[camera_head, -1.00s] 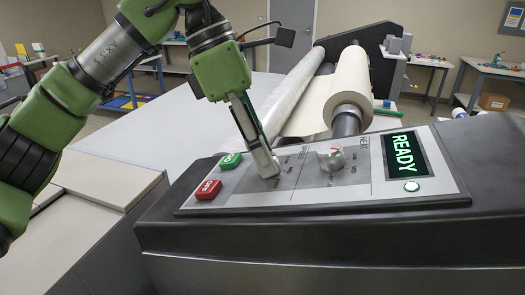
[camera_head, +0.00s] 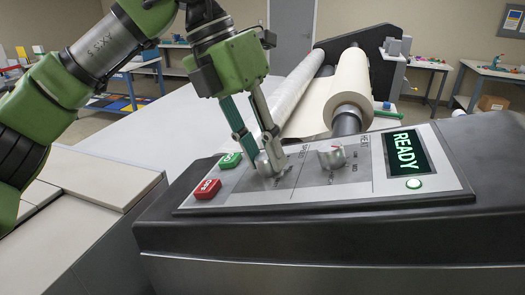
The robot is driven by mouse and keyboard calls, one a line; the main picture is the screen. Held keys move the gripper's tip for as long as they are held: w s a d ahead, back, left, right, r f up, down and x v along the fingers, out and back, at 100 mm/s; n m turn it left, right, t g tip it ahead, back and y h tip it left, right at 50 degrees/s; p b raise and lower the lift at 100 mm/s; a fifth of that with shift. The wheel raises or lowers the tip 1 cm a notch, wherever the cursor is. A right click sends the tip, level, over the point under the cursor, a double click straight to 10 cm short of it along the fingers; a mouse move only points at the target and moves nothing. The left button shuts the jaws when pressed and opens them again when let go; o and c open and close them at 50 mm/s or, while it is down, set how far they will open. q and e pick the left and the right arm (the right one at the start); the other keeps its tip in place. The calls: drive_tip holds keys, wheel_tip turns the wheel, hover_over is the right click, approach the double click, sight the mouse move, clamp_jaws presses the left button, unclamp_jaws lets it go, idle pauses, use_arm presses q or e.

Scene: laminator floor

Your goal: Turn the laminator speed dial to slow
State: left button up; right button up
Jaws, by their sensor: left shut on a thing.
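The laminator's control panel (camera_head: 330,187) carries two silver dials side by side. My left gripper (camera_head: 267,160) comes down from above with its two fingers around the left dial (camera_head: 263,166) and is shut on it. The fingers partly hide this dial, and its pointer cannot be made out. My right gripper is not in view.
A green button (camera_head: 230,160) and a red button (camera_head: 207,188) sit just left of the held dial. Rollers with a cream roll (camera_head: 351,85) stand behind.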

use_arm(q)
drive_tip(key=shift+n, duration=0.9)
drive_tip(key=shift+r, duration=0.1)
drive_tip(key=o, duration=1.1)
drive_tip(key=v, duration=1.2)
